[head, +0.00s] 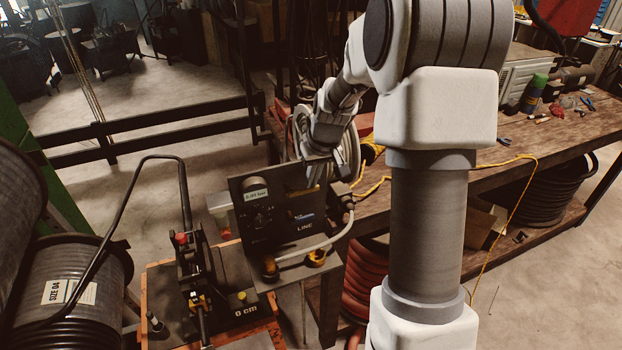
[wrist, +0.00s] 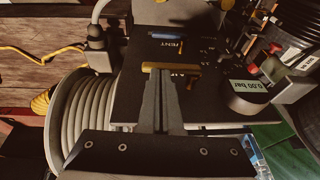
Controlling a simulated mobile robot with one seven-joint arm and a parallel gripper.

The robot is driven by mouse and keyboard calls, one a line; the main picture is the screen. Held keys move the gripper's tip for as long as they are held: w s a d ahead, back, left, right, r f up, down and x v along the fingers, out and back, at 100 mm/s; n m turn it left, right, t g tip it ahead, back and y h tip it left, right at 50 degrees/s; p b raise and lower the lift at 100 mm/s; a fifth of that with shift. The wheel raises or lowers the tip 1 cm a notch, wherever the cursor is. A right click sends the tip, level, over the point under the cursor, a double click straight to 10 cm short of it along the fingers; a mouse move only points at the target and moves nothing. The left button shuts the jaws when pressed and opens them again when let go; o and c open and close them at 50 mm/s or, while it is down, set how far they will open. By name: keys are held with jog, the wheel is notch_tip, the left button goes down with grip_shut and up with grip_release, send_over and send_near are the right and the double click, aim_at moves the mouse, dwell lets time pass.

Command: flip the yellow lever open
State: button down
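The yellow lever (wrist: 194,81) is a short bar on the dark panel in the wrist view. Its left part lies right at my fingertips. My gripper (wrist: 161,75) has its two fingers close together, with nothing visible between them. I cannot tell whether the fingertips touch the lever. In the head view my gripper (head: 317,180) is at the upper right of the dark panel (head: 262,235), above the LINE label. The lever is small and partly hidden by my gripper there.
A blue bar (wrist: 167,35) sits by the VENT label. A round gauge part (wrist: 247,98) reads 0.00 bar. A grey hose coil (wrist: 82,120) is left of the panel. A wooden workbench (head: 440,185) stands behind, and hose reels (head: 75,280) stand at left.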

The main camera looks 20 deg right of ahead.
jog(key=shift+d+f, duration=0.1)
jog(key=shift+f, duration=0.15)
jog(key=f+y+b, duration=0.2)
jog(key=y+b, duration=0.2)
jog(key=f+m+y+b, duration=0.1)
jog(key=f+y+b, duration=0.2)
jog(key=y+b, duration=0.1)
jog(key=f+m+t+y+b, duration=0.1)
jog(key=f+y+b, duration=0.1)
jog(key=y+b, duration=0.2)
jog(key=shift+a+f+y, duration=0.15)
jog(key=shift+a+y, duration=0.05)
jog(key=shift+y, duration=0.9)
jog(key=shift+d, duration=0.1)
